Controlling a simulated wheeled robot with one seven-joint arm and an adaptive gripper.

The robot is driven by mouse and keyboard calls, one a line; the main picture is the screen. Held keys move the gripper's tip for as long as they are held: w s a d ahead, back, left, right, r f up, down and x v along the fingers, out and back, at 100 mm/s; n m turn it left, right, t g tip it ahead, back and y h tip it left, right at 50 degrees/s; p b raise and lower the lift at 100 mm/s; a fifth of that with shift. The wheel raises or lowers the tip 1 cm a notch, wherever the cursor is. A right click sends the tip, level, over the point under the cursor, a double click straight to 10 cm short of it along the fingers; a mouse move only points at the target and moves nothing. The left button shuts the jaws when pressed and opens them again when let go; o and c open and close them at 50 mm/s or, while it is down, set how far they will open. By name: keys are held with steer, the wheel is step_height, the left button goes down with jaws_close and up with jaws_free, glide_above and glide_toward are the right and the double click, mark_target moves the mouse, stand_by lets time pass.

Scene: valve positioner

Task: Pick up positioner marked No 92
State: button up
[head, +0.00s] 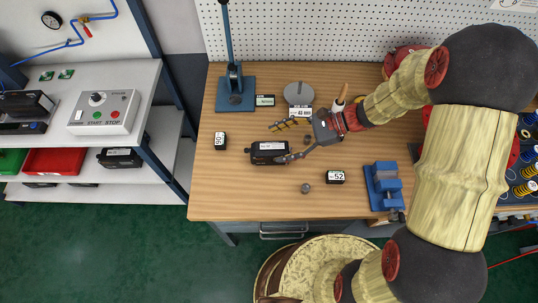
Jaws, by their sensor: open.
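A black positioner (268,153) with a pale label strip lies on the wooden workbench, left of its middle; I cannot read a number on it. A small black-and-white tag (220,140), turned on its side, stands to its left and seems to read 90. Another tag (336,177), to the right, seems to read 52. My gripper (277,143) is open and empty, reaching in from the right. Its striped finger is behind the positioner and its grey finger overlaps the positioner's right end in the picture. I cannot tell whether they touch.
A blue press (236,92) stands at the back left and a blue vise (384,187) at the front right. A grey disc (298,92) is behind my gripper. More black units lie on the left shelves (120,157). The bench's front left (235,190) is clear.

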mark_target(257, 150)
steer(key=f, duration=0.1)
steer(key=w+f+m+y, duration=0.1)
steer(key=shift+w+a+f+m+t, duration=0.15)
steer(key=shift+a+f+m+t, duration=0.05)
steer(key=shift+f+m+t, duration=0.1)
steer(key=shift+w+a+f, duration=0.1)
steer(key=shift+a+f, duration=0.1)
steer(key=shift+f, duration=0.05)
steer(key=b+x, duration=0.1)
steer(key=x, duration=0.1)
steer(key=b+x, duration=0.1)
steer(key=x, duration=0.1)
steer(key=b+x, duration=0.1)
steer(key=x, duration=0.1)
steer(key=shift+s+a+f, duration=0.2)
steer(key=shift+s+a, duration=0.1)
steer(key=shift+s, duration=0.15)
steer(key=shift+a+f, duration=0.1)
steer(key=shift+a, duration=0.25)
steer(key=c, duration=0.3)
jaws_close()
